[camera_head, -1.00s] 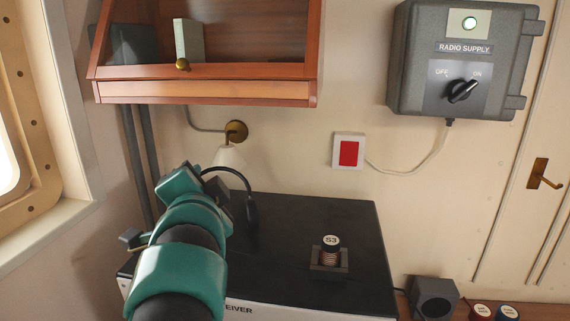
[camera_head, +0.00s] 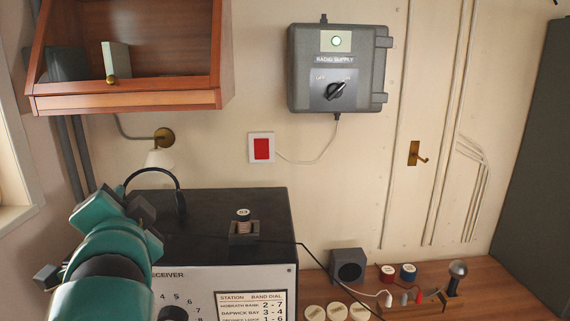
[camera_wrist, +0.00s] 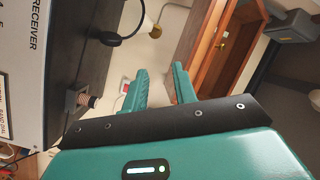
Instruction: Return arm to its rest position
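My arm (camera_head: 105,257) shows at the lower left of the head view, in front of the receiver; its fingertips are hard to make out there. In the wrist view my gripper (camera_wrist: 159,88) has its two teal fingers apart, with nothing between them. The fingers point toward the wall and the wooden cabinet and seem to touch nothing.
The black-topped receiver (camera_head: 205,212) carries a coil (camera_head: 243,228) in a socket. A wooden cabinet (camera_head: 130,98) hangs above, near a lamp (camera_head: 160,158). A radio supply box (camera_head: 338,70) is on the wall.

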